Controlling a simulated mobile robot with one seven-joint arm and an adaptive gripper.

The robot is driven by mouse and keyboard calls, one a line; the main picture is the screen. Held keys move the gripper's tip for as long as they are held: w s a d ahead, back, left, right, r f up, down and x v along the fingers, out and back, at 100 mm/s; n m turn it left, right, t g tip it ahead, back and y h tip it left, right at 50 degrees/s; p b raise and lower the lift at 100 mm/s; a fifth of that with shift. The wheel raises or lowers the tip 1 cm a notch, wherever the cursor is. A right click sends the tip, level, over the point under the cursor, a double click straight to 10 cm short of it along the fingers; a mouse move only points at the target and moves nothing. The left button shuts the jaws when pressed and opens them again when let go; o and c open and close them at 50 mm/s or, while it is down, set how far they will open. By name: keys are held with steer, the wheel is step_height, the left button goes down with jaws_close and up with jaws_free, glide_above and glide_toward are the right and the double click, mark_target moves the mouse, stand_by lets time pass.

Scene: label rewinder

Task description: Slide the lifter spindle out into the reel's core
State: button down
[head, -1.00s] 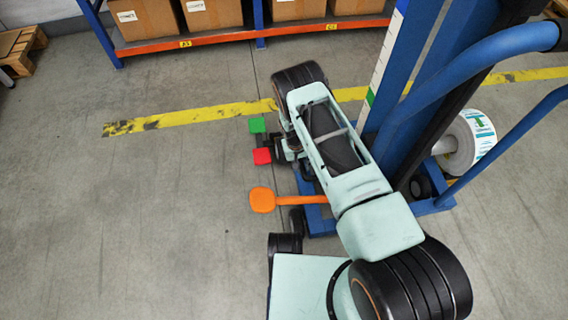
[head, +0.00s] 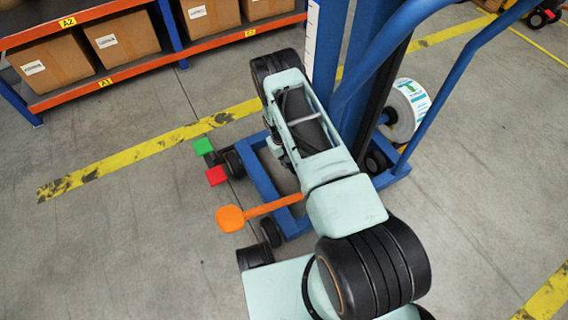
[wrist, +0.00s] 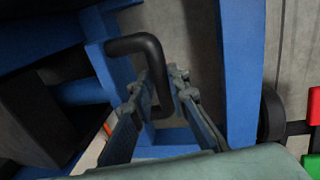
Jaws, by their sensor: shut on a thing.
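The blue lifter (head: 354,62) stands right of centre in the head view, partly hidden by my arm. The white label reel (head: 407,108) with green and blue print is on the lifter's far right side. A short grey piece, perhaps the spindle (head: 383,118), shows between mast and reel; how far it enters the core I cannot tell. In the wrist view my gripper (wrist: 160,82) is shut on the downward leg of a bent black handle (wrist: 136,44) beside the lifter's blue frame. In the head view my arm hides the gripper and handle.
Green (head: 203,146) and red (head: 216,176) pedals and an orange lever (head: 230,218) stick out left of the lifter. A shelf (head: 150,57) with cardboard boxes stands behind. The floor at left is clear, crossed by a yellow line (head: 150,147).

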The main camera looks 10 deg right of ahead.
steer(key=shift+d, duration=0.45)
steer(key=c, duration=2.1)
jaws_free()
steer(key=shift+w+r, duration=0.1)
steer(key=r, duration=0.4)
steer(key=a+r, duration=0.1)
steer(key=r, duration=0.2)
steer(key=a+r, duration=0.1)
steer(key=r, duration=0.3)
steer(key=shift+s+a+r, duration=0.2)
steer(key=shift+s+r, duration=0.15)
steer(key=shift+s, duration=0.1)
